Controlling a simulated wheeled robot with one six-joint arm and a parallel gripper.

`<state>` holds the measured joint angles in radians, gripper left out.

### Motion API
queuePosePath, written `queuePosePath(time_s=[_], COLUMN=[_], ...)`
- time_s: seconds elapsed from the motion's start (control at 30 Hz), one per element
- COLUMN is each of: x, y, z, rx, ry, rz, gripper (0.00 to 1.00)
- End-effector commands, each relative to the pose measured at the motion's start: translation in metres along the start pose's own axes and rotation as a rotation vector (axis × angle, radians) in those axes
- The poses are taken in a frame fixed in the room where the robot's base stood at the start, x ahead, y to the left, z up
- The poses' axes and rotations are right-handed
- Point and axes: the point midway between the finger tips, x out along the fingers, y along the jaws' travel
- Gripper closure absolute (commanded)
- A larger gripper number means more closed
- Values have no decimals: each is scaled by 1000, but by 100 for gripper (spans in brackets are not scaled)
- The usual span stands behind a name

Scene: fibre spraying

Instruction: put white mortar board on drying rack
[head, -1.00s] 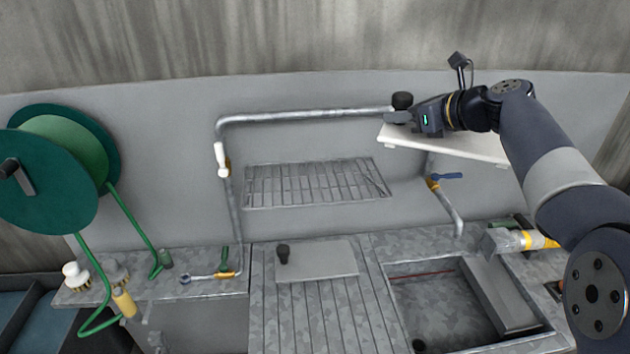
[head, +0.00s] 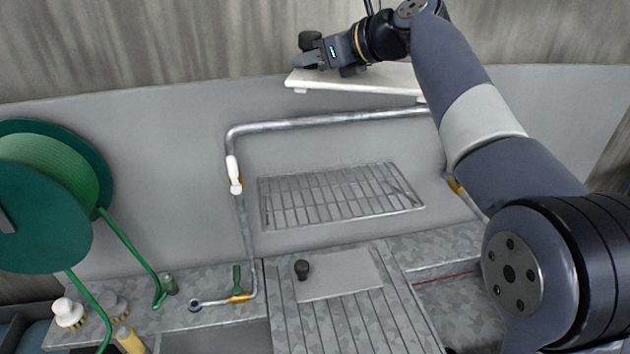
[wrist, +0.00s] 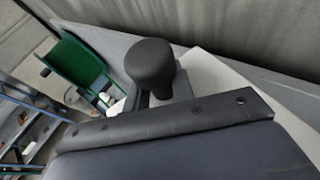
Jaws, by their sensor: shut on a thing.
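My gripper (head: 312,60) is shut on the black knob (head: 310,40) of the white mortar board (head: 350,80). The board is held up high in front of the back wall, above the pipe. In the wrist view the black knob (wrist: 152,62) stands between the jaws, with part of the white board (wrist: 215,85) behind it. The wire drying rack (head: 340,195) is on the wall, below the held board and apart from it. My arm hides the right part of the board's surroundings.
A grey board with a black knob (head: 335,280) lies on the slatted drainboard (head: 330,325). A metal pipe with a white-handled valve (head: 234,173) frames the rack. A green hose reel (head: 45,190) is at left. Brushes (head: 68,312) stand on the left counter.

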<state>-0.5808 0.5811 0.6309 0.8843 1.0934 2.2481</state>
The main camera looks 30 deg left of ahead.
Motion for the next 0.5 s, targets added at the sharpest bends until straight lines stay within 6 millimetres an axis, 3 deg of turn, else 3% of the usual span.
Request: queuePosePath(time_s=[0.5], x=[48], y=[0], z=[-124], rx=[4], ry=[3], rz=[0], gripper=[100])
